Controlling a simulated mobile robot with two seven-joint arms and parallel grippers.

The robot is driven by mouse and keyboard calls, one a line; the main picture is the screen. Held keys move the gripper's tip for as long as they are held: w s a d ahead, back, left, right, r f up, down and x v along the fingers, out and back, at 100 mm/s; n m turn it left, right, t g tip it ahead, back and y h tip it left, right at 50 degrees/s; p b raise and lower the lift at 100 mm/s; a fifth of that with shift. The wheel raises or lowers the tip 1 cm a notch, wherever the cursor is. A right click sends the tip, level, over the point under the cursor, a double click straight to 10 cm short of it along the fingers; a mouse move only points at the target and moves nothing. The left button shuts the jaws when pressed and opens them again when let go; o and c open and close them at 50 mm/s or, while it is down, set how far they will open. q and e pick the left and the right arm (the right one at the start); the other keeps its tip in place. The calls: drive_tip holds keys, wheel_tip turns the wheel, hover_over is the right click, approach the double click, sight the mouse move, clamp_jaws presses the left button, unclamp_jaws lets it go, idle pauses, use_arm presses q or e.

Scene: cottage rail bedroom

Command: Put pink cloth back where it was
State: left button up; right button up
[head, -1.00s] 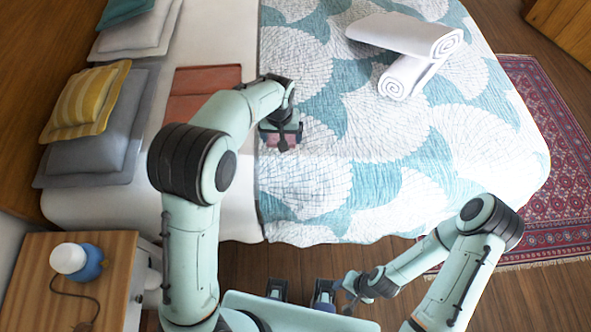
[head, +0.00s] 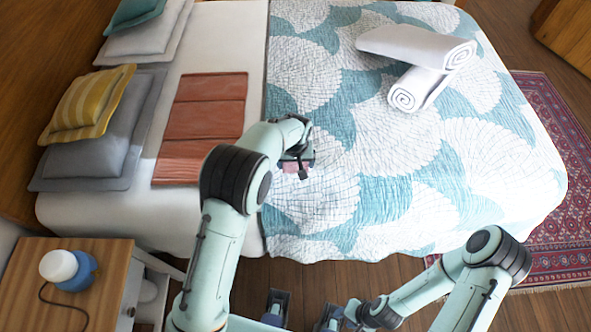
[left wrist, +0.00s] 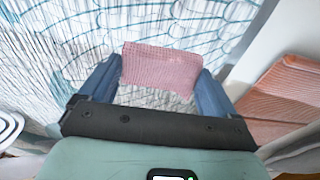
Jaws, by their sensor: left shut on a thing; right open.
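The pink cloth (left wrist: 160,68) is a small, textured, folded-looking piece. It spans the gap between the two blue fingers of my left gripper (left wrist: 158,80) in the left wrist view. In the head view my left gripper (head: 297,165) is over the patterned quilt, near its left edge, with a bit of pink showing. I cannot tell whether the cloth touches the quilt. My right gripper (head: 338,316) is low in the head view, off the bed near my base, and holds nothing visible; its fingers are hard to make out.
A terracotta folded cloth (head: 208,115) lies on the white sheet (head: 185,215), left of the quilt (head: 400,165). Rolled white towels (head: 418,58) lie at the back right. Pillows (head: 90,105) line the left side. A nightstand (head: 115,262) with a lamp (head: 62,266) stands at lower left.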

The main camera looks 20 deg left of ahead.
sight(295, 176)
use_arm(q)
drive_tip(key=shift+f, duration=2.35)
drive_tip(key=shift+f, duration=0.15)
drive_tip(key=o, duration=0.6)
drive_tip(key=shift+o, duration=0.2)
drive_tip(key=shift+r, duration=0.25)
drive_tip(key=r, duration=0.4)
drive_tip(key=s+r, duration=0.1)
drive_tip(key=r, duration=0.6)
drive_tip(key=shift+s+d+r, duration=0.25)
drive_tip(key=shift+s+r, duration=0.1)
